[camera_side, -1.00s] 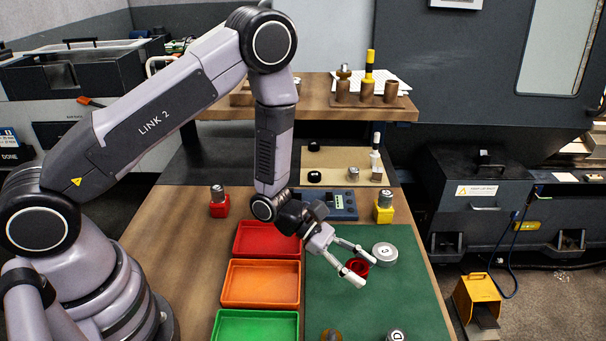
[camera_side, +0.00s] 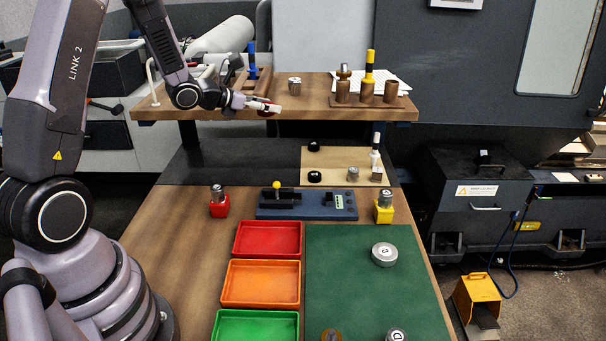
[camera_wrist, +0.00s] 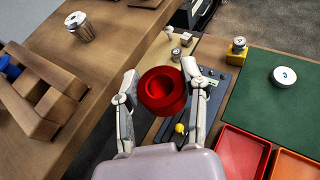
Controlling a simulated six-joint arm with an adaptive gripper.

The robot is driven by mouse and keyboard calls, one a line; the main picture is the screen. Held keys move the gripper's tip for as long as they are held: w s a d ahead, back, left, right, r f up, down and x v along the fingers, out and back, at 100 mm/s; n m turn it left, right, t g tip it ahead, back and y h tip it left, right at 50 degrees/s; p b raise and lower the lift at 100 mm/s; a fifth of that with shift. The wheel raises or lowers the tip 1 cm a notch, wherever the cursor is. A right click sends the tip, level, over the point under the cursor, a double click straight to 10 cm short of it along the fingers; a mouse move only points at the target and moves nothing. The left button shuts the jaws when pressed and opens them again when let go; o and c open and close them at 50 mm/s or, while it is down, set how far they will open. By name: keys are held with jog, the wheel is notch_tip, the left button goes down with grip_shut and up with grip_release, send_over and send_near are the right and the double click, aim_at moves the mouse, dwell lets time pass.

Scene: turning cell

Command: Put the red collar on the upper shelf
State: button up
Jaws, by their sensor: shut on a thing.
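The red collar (camera_wrist: 162,90) is a red ring with a stepped bore, seen in the wrist view between my fingers. My gripper (camera_side: 264,106) is shut on it, in the side view at the front edge of the upper shelf (camera_side: 312,101). Only a little red of the collar shows there, under the fingers. In the wrist view the shelf (camera_wrist: 130,60) lies to the left of the collar, and the lower bench shows behind and below it. I cannot tell the height of the collar above the shelf surface.
On the shelf stand a metal cylinder (camera_side: 295,81), a wooden rack (camera_wrist: 45,95) at the left and a holder with several posts (camera_side: 368,98) at the right. Bare shelf lies between them. Below are a blue fixture (camera_side: 300,212), red tray (camera_side: 268,252) and green mat (camera_side: 350,290).

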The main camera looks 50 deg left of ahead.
jog(key=s+a+r+n+g+y, duration=0.1)
jog(key=s+a+r+n+y, duration=0.35)
jog(key=a, duration=0.45)
jog(key=s+a+r+n+g+y, duration=0.1)
jog(key=s+a+r+n+y, duration=0.25)
jog(key=s+a+r, duration=0.35)
jog(key=shift+y, duration=0.4)
jog(key=f+x, duration=0.1)
jog(key=x, duration=0.5)
jog(key=s+f+x, duration=0.1)
jog(key=x, duration=0.5)
jog(key=s+a+f+x, duration=0.1)
jog(key=x, duration=0.5)
jog(key=shift+a+f, duration=0.15)
jog(key=shift+w+a+f, duration=0.1)
jog(key=shift+f, duration=0.8)
jog(key=shift+w+a+f, duration=0.1)
jog(key=shift+f, duration=0.75)
jog(key=shift+f, duration=0.2)
jog(key=o, duration=1)
jog(key=shift+c, duration=0.2)
jog(key=shift+r, duration=0.1)
